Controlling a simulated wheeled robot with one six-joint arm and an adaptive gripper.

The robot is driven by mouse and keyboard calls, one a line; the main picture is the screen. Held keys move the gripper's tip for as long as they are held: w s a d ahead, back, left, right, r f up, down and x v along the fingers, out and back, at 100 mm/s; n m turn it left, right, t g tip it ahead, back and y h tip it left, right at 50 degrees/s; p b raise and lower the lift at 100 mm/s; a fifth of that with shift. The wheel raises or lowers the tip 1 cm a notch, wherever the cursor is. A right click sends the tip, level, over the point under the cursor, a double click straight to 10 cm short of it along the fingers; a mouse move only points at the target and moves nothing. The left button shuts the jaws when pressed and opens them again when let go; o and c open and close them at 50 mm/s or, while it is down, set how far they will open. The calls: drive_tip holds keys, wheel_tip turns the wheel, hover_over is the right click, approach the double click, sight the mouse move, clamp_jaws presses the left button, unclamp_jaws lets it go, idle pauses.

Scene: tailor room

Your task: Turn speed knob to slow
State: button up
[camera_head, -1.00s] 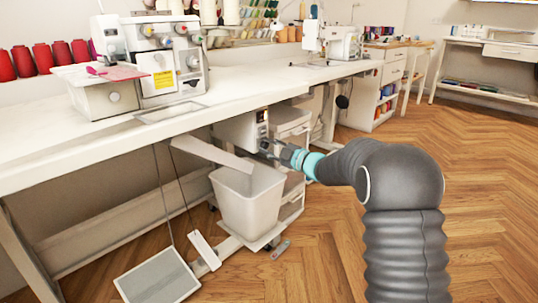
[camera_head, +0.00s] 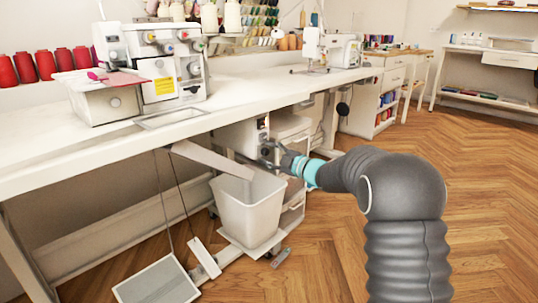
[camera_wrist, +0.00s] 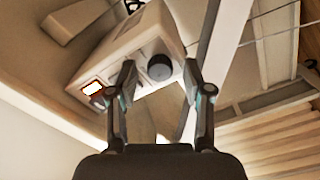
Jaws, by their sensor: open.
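The control box (camera_head: 238,136) hangs under the front of the sewing table. In the wrist view the same white box (camera_wrist: 125,50) carries a round black speed knob (camera_wrist: 160,67) and a lit switch (camera_wrist: 92,88). My gripper (camera_head: 268,152) reaches under the table edge to the front of the box. In the wrist view my gripper (camera_wrist: 160,80) is open, its two fingers apart with the knob showing between and just beyond their tips. I cannot tell whether either finger touches the knob. The knob's markings are too small to read.
The white table (camera_head: 120,150) lies above the box, with a serger (camera_head: 165,65) on it. A white bin (camera_head: 248,212) stands below my gripper, and a foot pedal (camera_head: 158,282) lies on the floor. Open wood floor (camera_head: 490,200) lies to the right.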

drive_tip(key=shift+s+d, duration=0.1)
drive_tip(key=v, duration=1.1)
drive_tip(key=shift+s+d, duration=0.25)
drive_tip(key=shift+d, duration=0.05)
